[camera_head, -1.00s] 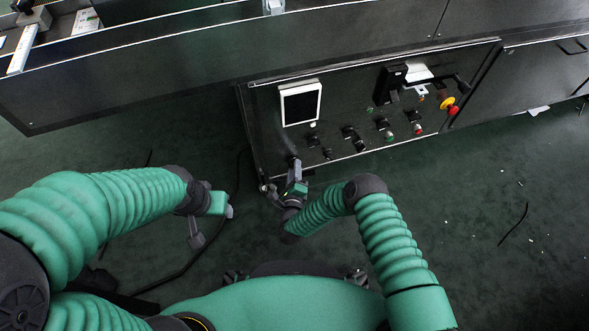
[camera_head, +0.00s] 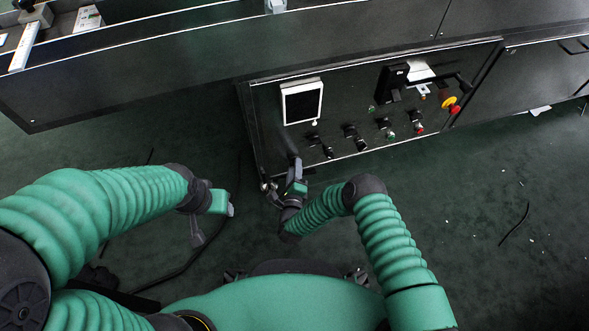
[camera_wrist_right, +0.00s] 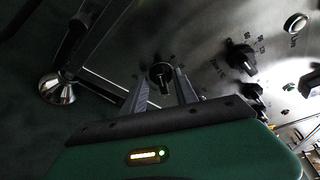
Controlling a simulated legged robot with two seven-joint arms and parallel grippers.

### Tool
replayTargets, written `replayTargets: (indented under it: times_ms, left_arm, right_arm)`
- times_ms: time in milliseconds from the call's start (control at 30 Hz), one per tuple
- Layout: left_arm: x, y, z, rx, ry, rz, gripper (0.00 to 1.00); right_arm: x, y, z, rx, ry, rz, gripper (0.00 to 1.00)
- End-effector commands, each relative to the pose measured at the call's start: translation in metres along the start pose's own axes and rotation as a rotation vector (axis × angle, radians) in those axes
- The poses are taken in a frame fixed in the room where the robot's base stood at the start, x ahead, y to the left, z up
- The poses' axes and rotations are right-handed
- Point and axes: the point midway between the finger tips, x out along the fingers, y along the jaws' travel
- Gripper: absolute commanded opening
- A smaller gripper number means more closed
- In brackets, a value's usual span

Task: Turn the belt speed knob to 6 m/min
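A black round knob (camera_wrist_right: 161,74) with marks around it is on the dark control panel in the right wrist view. It sits between the two fingertips of my right gripper (camera_wrist_right: 162,84). The fingers are apart on either side of the knob; I cannot tell whether they touch it. The knob's labels are too small to read. In the head view my right gripper (camera_head: 296,170) is at the lower left corner of the panel (camera_head: 343,106) and hides this knob. My left gripper (camera_head: 214,226) is open and empty, above the floor left of the panel.
Other black knobs (camera_wrist_right: 241,58) are to the right of the gripped area. The panel also has a screen (camera_head: 302,102), several switches and buttons, and a red emergency stop (camera_head: 455,109) on yellow. A metal foot (camera_wrist_right: 57,89) stands below. The floor in front is largely clear.

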Motion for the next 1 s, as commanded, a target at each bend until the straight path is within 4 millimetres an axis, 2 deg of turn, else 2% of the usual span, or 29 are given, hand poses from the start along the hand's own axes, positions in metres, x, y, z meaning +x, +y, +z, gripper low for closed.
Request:
replayTargets:
  times_ms: [167, 400, 600, 733, 1000]
  left_arm:
    - [-0.012, 0.000, -0.003, 0.000, 0.000, 0.000, 0.55]
    - [-0.053, 0.000, -0.013, 0.000, 0.000, 0.000, 0.55]
    - [-0.070, 0.000, -0.017, 0.000, 0.000, 0.000, 0.55]
    - [-0.071, 0.000, -0.017, 0.000, 0.000, 0.000, 0.55]
    - [-0.070, 0.000, -0.016, 0.000, 0.000, 0.000, 0.55]
  right_arm:
    - [-0.013, -0.003, 0.002, -0.001, 0.001, 0.002, 0.34]
    - [-0.074, -0.006, 0.003, -0.001, 0.002, 0.006, 0.34]
    - [-0.112, -0.002, 0.002, -0.001, 0.001, 0.004, 0.34]
    - [-0.120, 0.001, 0.000, -0.001, 0.001, 0.002, 0.34]
    - [-0.120, 0.002, 0.000, -0.001, 0.000, 0.001, 0.34]
